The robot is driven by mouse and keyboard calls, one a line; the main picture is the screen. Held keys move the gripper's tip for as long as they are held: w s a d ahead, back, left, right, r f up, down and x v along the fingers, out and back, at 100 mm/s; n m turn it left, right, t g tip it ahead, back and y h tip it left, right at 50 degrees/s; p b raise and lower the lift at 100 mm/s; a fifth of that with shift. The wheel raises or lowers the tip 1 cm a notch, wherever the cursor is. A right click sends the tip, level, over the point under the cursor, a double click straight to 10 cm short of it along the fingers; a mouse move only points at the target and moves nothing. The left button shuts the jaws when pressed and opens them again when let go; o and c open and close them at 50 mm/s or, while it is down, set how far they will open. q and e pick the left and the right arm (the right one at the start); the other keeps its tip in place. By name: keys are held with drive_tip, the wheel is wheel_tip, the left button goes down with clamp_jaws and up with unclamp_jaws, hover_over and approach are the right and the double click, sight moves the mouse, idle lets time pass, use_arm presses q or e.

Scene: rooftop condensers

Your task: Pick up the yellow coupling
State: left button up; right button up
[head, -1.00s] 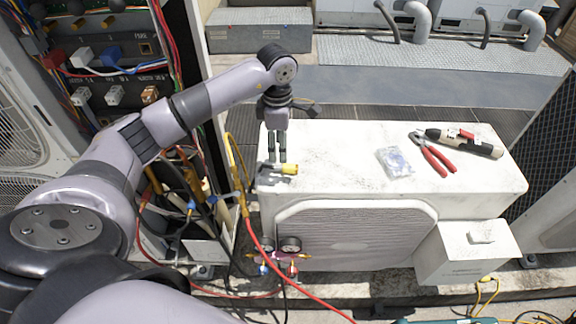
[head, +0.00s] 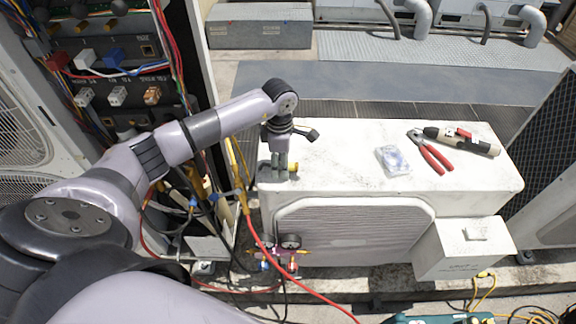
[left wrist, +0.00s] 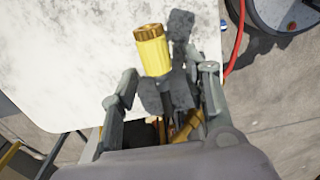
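The yellow coupling (left wrist: 153,54) has a brass-coloured ribbed end and lies on the white condenser top (head: 340,150), near its left end. In the head view the coupling (head: 294,167) is mostly hidden by my left gripper (head: 280,166), which points down at it. In the left wrist view the fingers of my left gripper (left wrist: 168,76) are spread apart. The coupling lies just beyond the fingertips, between their lines, with no finger seen closed on it. Dark grey patches beside it look like the gripper's shadow. My right gripper is not in view.
Red-handled pliers (head: 431,152), a clear packet (head: 392,160) and a beige-and-red tool (head: 462,141) lie farther right on the top. An open wiring cabinet (head: 120,70) stands left. Hoses and a gauge set (head: 280,250) hang in front. The middle of the top is clear.

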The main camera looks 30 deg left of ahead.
use_arm(q)
drive_tip(key=c, duration=0.9)
clamp_jaws()
wheel_tip(320, 180, up, 20)
drive_tip(key=b, duration=0.2)
drive_tip(key=shift+o, duration=1.9)
unclamp_jaws()
clamp_jaws()
